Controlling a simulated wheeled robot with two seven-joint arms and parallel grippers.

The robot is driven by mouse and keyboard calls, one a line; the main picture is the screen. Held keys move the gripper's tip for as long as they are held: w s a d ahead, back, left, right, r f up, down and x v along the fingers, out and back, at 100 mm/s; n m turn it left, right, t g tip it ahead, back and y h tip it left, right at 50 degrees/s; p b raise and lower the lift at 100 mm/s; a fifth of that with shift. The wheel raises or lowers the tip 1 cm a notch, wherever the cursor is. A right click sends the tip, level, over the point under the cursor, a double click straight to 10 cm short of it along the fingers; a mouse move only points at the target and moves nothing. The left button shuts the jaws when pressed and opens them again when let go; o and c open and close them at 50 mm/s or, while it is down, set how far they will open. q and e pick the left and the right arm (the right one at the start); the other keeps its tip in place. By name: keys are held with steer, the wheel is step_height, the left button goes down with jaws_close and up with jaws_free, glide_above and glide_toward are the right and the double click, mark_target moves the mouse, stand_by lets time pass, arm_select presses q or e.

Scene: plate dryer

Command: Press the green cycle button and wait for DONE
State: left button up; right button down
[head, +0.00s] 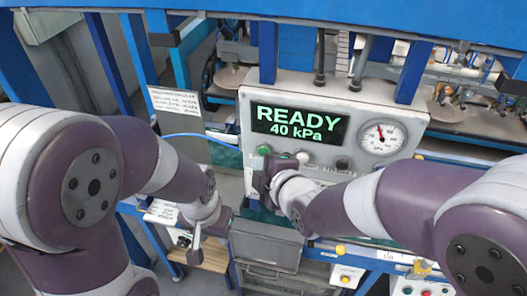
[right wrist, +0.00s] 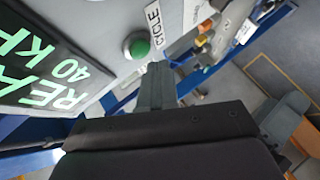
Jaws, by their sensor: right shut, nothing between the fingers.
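The green cycle button (head: 264,150) is on the grey control panel (head: 246,118), below the display (head: 299,125), which reads READY 40 kPa in green. In the right wrist view, the round green button (right wrist: 137,45) sits beside a CYCLE label (right wrist: 165,20). My right gripper (right wrist: 157,70) is shut and empty, its tips close to the button and to the lower right of it in that view. I cannot tell contact. In the head view my right gripper (head: 262,172) is just below the button. My left gripper (head: 209,230) hangs lower left, its fingers apart and empty.
A white button (head: 303,157), a black knob (head: 343,163) and a pressure gauge (head: 381,137) are on the same panel. A blue frame (head: 300,40) surrounds the machine. A paper notice (head: 178,108) hangs at left. A grey bin (head: 268,245) stands below.

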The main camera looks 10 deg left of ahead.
stand_by(0.4)
steer(key=shift+w, duration=0.45)
